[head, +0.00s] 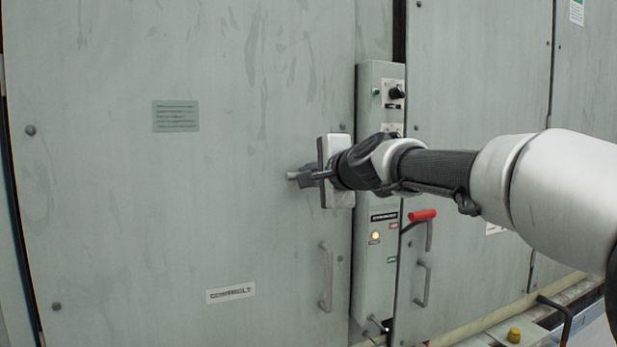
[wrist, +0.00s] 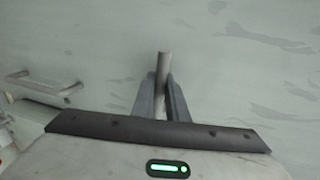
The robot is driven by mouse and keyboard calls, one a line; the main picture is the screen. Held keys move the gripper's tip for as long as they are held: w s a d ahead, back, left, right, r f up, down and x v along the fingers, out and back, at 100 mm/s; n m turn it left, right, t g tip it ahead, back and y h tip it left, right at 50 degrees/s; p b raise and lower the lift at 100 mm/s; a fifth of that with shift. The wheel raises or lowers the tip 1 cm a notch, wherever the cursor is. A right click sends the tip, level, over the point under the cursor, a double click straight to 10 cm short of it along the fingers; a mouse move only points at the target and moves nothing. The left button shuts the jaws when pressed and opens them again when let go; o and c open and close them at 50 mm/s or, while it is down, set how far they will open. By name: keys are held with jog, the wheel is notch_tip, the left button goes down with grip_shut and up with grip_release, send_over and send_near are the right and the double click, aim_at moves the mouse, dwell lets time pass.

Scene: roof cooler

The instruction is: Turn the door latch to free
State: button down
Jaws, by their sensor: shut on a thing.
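The door latch (head: 293,176) is a short grey metal bar on the large pale green door panel (head: 200,220). In the head view its tip sticks out to the left of my fingers. My gripper (head: 312,175) is shut on the latch. In the wrist view the latch (wrist: 163,64) stands upright in the picture between the two dark fingers of my gripper (wrist: 162,92). The base of the latch is hidden behind my fingers and hand, so its mounting does not show.
A door pull handle (head: 327,276) is below the latch. A narrow control column (head: 376,280) with knobs and a lit amber lamp (head: 375,237) stands just right of the door. A red-gripped lever (head: 422,215) sits under my arm.

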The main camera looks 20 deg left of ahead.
jog(key=shift+r, duration=0.15)
jog(key=c, duration=1.7)
grip_release()
jog(key=shift+c, duration=0.2)
jog(key=shift+d, duration=0.1)
jog(key=b+v, duration=1)
jog(key=v, duration=0.7)
jog(key=shift+s, duration=0.1)
